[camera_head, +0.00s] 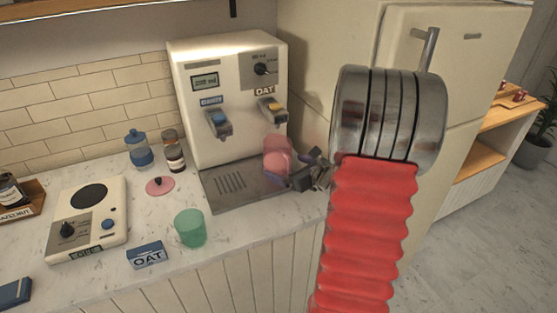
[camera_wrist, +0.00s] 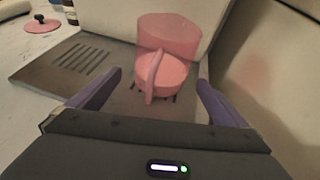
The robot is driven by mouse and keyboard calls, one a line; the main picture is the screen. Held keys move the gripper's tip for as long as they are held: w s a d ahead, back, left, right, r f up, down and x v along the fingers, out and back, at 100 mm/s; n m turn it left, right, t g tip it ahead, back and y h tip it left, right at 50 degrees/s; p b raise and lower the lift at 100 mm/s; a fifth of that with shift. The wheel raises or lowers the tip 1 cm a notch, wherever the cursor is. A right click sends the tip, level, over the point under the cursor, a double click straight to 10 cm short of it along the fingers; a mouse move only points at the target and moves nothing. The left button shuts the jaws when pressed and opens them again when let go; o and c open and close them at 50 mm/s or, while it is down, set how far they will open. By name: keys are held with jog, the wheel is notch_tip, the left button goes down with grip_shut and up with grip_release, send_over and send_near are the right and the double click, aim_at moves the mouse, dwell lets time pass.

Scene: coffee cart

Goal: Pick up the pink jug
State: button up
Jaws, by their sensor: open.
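The pink jug (camera_head: 277,158) stands on the right part of the dispenser's grey drip tray (camera_head: 226,190), below the OAT outlet. It is see-through at the top with a solid pink lower part, and its handle faces me in the wrist view (camera_wrist: 167,60). My gripper (camera_head: 290,180) is at the right front of the tray, close to the jug. In the wrist view the two purple fingers of my gripper (camera_wrist: 160,88) are apart, one to each side of the jug's lower part. I cannot tell whether either finger touches it.
The dispenser (camera_head: 225,100) stands right behind the jug, and a cream fridge (camera_head: 470,110) is to the right.

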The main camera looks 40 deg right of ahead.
aim_at(278, 161)
jog(key=shift+w+f, duration=0.15)
jog(key=shift+w, duration=0.1)
jog(key=shift+r+x, duration=0.15)
jog(key=shift+x, duration=1.2)
jog(key=shift+r+x, duration=0.1)
jog(key=shift+x, duration=1.2)
jog(key=shift+w, duration=0.1)
jog(key=shift+d+r, duration=0.1)
jog(key=c, duration=1.6)
jog(key=shift+r, duration=0.1)
